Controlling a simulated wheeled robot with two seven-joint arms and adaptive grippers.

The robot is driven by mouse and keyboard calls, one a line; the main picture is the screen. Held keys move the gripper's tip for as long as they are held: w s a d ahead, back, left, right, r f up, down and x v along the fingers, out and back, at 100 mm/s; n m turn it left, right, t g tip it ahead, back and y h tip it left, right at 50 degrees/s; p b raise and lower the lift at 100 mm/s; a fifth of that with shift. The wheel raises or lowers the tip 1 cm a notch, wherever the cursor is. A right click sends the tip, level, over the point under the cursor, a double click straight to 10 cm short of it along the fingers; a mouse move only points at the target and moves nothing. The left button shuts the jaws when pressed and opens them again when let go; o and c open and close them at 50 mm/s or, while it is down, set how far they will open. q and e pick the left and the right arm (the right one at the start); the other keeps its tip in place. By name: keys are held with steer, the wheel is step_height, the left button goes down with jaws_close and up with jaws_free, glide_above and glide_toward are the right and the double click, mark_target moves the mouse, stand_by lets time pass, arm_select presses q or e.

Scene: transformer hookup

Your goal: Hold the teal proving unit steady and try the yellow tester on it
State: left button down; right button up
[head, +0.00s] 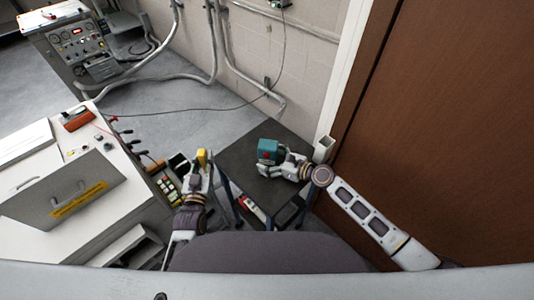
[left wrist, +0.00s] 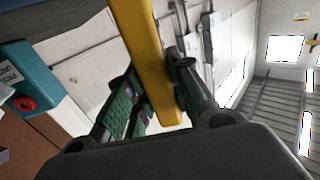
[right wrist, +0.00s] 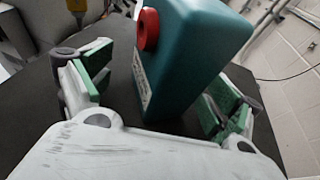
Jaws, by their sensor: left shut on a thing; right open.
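The teal proving unit (head: 268,150) stands on the dark table at the centre of the head view. It has a red round socket or knob (right wrist: 147,29) on one face. My right gripper (head: 272,170) is open, its green-padded fingers on either side of the unit in the right wrist view (right wrist: 160,95). My left gripper (head: 202,168) is shut on the yellow tester (left wrist: 150,60) and holds it up, left of the table. The unit also shows at the left of the left wrist view (left wrist: 30,85).
The dark table (head: 235,143) has bare room left of the unit. A white cabinet (head: 95,205) with a grey panel stands at left, with several tools along its edge. A brown door (head: 450,120) is at right. A red-and-white object (head: 252,208) lies below the table top.

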steer(key=shift+c, duration=0.2)
steer(key=c, duration=0.6)
stand_by(0.4)
steer(key=shift+c, duration=0.2)
steer(key=c, duration=0.7)
steer(key=shift+o, duration=0.2)
stand_by(0.6)
